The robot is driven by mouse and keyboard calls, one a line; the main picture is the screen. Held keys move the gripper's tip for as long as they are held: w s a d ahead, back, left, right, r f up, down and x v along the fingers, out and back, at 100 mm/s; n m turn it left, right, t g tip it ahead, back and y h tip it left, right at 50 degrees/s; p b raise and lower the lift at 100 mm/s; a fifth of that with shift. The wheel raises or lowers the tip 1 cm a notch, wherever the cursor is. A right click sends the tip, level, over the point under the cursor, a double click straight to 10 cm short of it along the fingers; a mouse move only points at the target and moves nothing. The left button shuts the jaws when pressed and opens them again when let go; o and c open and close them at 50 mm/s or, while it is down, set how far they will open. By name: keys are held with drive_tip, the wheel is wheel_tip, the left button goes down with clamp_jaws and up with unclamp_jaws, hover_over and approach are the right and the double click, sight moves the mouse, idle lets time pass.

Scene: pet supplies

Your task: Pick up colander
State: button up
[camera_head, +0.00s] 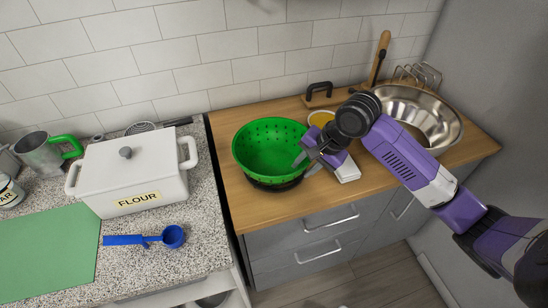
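The green colander (262,158) stands upright on the wooden counter, on a dark round base that shows under it. Small holes run around its wall, and its inside looks empty. My gripper (305,167) is at the colander's right rim, reaching in from the right. Its two dark fingers look spread apart, with nothing visibly held between them. I cannot tell whether a finger touches the rim or passes over it. My arm hides part of the counter to the right of the colander.
A large steel bowl (437,112) sits right of my gripper. A yellow-topped container (320,118) is partly hidden behind it. A white flour box (133,171), a blue scoop (172,237) and a green mat (48,258) are on the speckled counter at left. A tiled wall is behind.

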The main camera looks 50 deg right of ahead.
clamp_jaws()
drive_tip(key=shift+f, duration=0.15)
idle(1.4)
